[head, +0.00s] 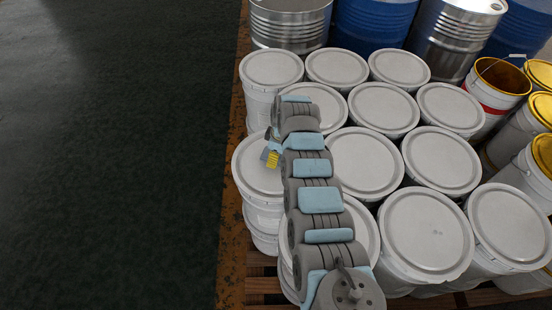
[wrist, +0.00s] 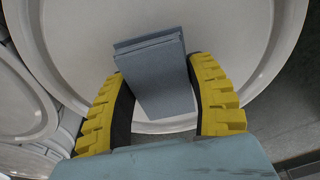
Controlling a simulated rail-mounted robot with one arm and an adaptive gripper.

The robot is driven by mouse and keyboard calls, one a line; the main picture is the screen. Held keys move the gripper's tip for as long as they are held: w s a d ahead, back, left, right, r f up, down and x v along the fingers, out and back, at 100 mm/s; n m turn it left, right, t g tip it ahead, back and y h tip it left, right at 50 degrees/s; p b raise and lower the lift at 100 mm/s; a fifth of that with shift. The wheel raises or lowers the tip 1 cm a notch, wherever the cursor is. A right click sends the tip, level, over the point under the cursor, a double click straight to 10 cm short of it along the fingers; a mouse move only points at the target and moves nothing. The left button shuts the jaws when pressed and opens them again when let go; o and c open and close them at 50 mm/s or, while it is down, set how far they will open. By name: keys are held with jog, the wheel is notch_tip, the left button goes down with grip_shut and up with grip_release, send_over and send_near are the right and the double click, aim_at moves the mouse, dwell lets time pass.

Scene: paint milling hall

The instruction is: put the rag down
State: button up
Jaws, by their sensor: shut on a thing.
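The rag is a folded blue-grey cloth (wrist: 155,75) between the yellow fingers of my gripper (wrist: 160,82) in the wrist view. My gripper is shut on it. A white bucket lid lies right behind the rag in that view; I cannot tell if the rag touches it. In the head view my gripper (head: 273,159) shows yellow left of my arm, over the lid of a white bucket (head: 252,180) at the left edge of the group. A small part of the rag (head: 265,154) shows beside it.
Several lidded white buckets (head: 427,232) stand close together on a wooden pallet (head: 262,287). Steel drums (head: 290,22) and blue drums (head: 372,22) stand behind. The dark floor (head: 110,150) at left is clear.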

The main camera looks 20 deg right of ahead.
jog(key=shift+s+f, duration=0.1)
jog(key=shift+f, duration=0.7)
jog(key=shift+f, duration=0.2)
jog(key=o, duration=1.2)
jog(key=shift+r, duration=0.1)
jog(key=shift+d+r, duration=0.1)
jog(key=shift+r, duration=0.95)
jog(key=shift+s+d+r, duration=0.2)
jog(key=shift+r, duration=1.45)
jog(key=shift+s+d+r, duration=0.15)
jog(key=shift+s+r, duration=0.05)
jog(key=shift+r, duration=1.5)
jog(key=shift+s+d+r, duration=0.2)
jog(key=shift+r, duration=1.45)
